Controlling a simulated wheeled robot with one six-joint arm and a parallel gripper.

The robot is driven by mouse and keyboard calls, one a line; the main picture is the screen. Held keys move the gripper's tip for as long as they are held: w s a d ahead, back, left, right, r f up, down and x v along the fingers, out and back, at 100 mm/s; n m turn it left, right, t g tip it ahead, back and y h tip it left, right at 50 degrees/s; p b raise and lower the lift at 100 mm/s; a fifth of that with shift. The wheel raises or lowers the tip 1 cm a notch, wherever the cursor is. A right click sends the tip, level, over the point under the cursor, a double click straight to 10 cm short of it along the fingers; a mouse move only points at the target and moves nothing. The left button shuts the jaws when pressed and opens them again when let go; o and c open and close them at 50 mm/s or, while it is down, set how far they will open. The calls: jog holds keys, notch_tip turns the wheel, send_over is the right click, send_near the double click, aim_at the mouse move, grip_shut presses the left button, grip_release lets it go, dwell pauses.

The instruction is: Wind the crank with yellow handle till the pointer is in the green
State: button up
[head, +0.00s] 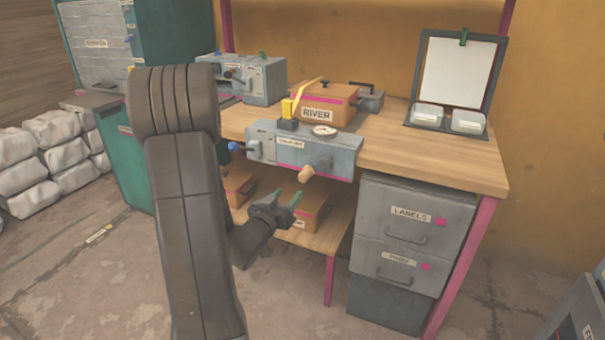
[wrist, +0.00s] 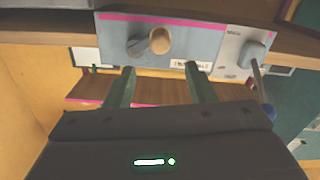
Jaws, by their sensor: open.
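A grey press box (head: 262,148) sits at the front edge of the wooden workbench. On its front is a crank (head: 322,162) with a tan-yellow handle (head: 306,174). A round white gauge (head: 324,130) is on the box top; its pointer and any green zone are too small to read. My gripper (head: 283,200) is open and empty, below and in front of the box. In the wrist view, the crank handle (wrist: 160,40) lies ahead, between and beyond the two green fingertips (wrist: 160,80), apart from them.
A blue-tipped lever (head: 236,147) sticks out at the box's left. A RIVER box (head: 322,100) is behind. The lower shelf (head: 325,232) holds boxes near my gripper. A grey drawer cabinet (head: 408,235) stands right. Floor in front is clear.

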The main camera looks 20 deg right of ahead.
aim_at(302, 179)
jog(key=x, duration=1.1)
jog(key=shift+w+d, duration=0.15)
jog(key=shift+w, duration=0.05)
jog(key=shift+c, duration=0.4)
grip_shut()
